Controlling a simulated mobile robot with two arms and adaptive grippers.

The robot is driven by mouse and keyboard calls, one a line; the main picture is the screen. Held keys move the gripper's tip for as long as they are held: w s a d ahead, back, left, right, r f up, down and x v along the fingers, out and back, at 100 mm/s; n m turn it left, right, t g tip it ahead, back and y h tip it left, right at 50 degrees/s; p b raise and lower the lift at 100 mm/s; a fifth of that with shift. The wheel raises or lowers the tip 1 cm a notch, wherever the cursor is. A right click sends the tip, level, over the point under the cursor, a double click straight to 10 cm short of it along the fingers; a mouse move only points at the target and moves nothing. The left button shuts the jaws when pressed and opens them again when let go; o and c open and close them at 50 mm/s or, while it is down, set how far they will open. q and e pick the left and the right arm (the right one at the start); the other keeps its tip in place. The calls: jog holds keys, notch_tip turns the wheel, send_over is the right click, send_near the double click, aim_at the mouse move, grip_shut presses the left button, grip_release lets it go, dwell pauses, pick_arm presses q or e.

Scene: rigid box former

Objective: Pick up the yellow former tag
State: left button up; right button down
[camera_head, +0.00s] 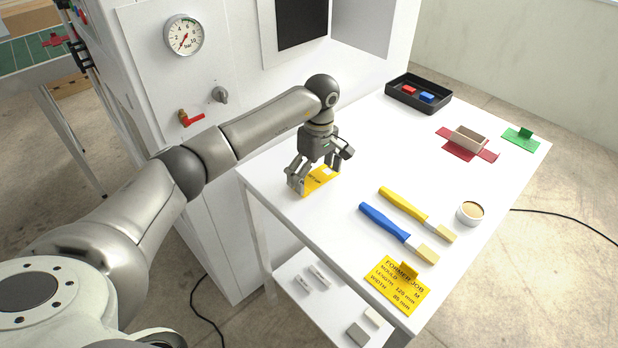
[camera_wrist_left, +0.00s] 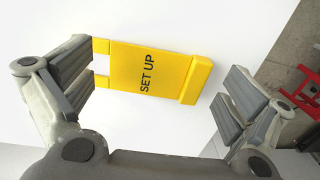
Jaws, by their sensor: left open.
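The yellow tag (camera_head: 321,181) lies on the white table near its left edge, under my left gripper (camera_head: 320,172). In the left wrist view the tag (camera_wrist_left: 150,75) reads "SET UP", with a thicker bar at its right end and two prongs at its left end. My left gripper (camera_wrist_left: 158,92) is open there, one finger pad close to the prongs and the other beyond the thick bar. The tag appears between the pads, not gripped. The gripper partly hides the tag in the head view. My right gripper is not in view.
Blue (camera_head: 385,220) and yellow (camera_head: 403,204) brushes, a small cup (camera_head: 470,212) and a yellow job card (camera_head: 395,288) lie nearer the front. A black tray (camera_head: 418,94), a box on a red piece (camera_head: 482,151) and a green piece (camera_head: 521,139) are farther back. A panelled cabinet (camera_head: 150,60) stands behind.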

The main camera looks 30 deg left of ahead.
pick_arm(q)
jog(key=shift+f, duration=0.35)
jog(key=c, duration=1.1)
jog(key=shift+s, duration=0.2)
jog(key=c, duration=0.4)
jog(key=shift+c, duration=0.3)
jog(key=shift+s, duration=0.1)
jog(key=shift+c, duration=0.5)
